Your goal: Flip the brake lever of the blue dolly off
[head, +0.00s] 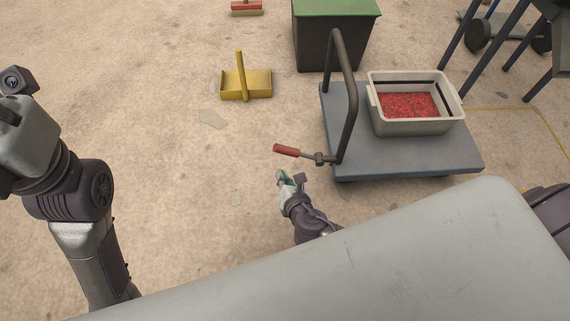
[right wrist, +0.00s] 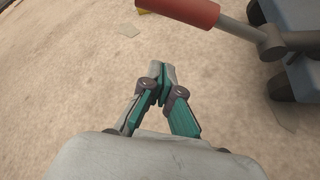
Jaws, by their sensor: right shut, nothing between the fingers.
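The blue dolly (head: 430,158) stands on the floor at the right in the head view, with a dark upright handle hoop at its left end. Its brake lever (head: 287,150) has a red grip and sticks out to the left from a pivot at the foot of the handle. The red grip also shows at the top of the right wrist view (right wrist: 185,10). My right gripper (head: 291,179) is shut and empty, just below the lever in the head view and apart from it. In the right wrist view its fingertips (right wrist: 162,75) meet. My left arm is at the left; its fingers are not shown.
A grey bin with red bits (head: 418,125) stands on the dolly. A yellow dustpan-like tray (head: 258,92) and a dark green-lidded box (head: 335,45) stand farther back. Dark metal legs (head: 500,50) are at upper right.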

